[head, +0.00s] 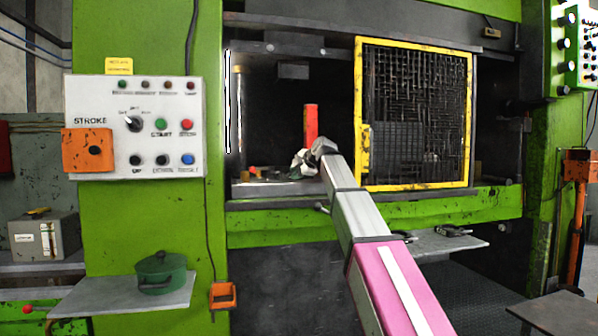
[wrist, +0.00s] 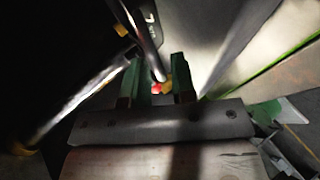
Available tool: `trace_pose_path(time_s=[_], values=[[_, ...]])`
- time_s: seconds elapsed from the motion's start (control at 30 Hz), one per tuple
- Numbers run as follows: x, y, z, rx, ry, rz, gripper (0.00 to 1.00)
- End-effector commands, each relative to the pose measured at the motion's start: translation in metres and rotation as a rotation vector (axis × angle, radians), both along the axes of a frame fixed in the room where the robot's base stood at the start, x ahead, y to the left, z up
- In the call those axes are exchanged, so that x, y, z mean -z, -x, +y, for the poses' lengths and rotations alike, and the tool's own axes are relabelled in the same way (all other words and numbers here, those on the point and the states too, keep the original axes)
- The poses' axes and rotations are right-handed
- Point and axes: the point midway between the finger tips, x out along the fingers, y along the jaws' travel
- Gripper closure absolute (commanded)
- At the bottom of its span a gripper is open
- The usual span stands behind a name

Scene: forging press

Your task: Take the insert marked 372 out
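My gripper (head: 310,162) is inside the press opening, low over the press bed (head: 275,189). In the wrist view its two green fingers (wrist: 157,72) stand apart, with a small red and yellow object (wrist: 160,88) showing in the gap beyond them. I cannot tell whether they touch it. Small red and yellow pieces (head: 254,172) show on the bed left of my gripper in the head view. No number 372 is readable, so I cannot tell which piece is the insert.
A red upright post (head: 311,122) stands just behind my gripper. A yellow-framed mesh guard (head: 416,115) covers the opening's right side. The control panel (head: 134,127) is at left, above a shelf with a green pot (head: 160,272). A dark bar (wrist: 143,35) is close in the wrist view.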

Motion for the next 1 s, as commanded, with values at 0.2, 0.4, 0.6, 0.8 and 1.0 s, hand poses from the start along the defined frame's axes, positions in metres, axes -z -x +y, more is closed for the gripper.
trace_pose_path(time_s=[0.2, 0.4, 0.6, 0.8, 1.0], values=[[-0.0001, 0.0, 0.0, 0.0, 0.0, 0.0, 0.76], [-0.0001, 0.0001, -0.0002, 0.0, 0.0, 0.0, 1.0], [0.0, 0.0002, -0.0003, -0.001, 0.001, 0.0, 1.0], [0.0001, 0.0004, -0.0004, -0.001, 0.002, 0.0, 1.0], [0.0003, 0.0005, -0.0004, -0.001, 0.002, 0.0, 1.0]])
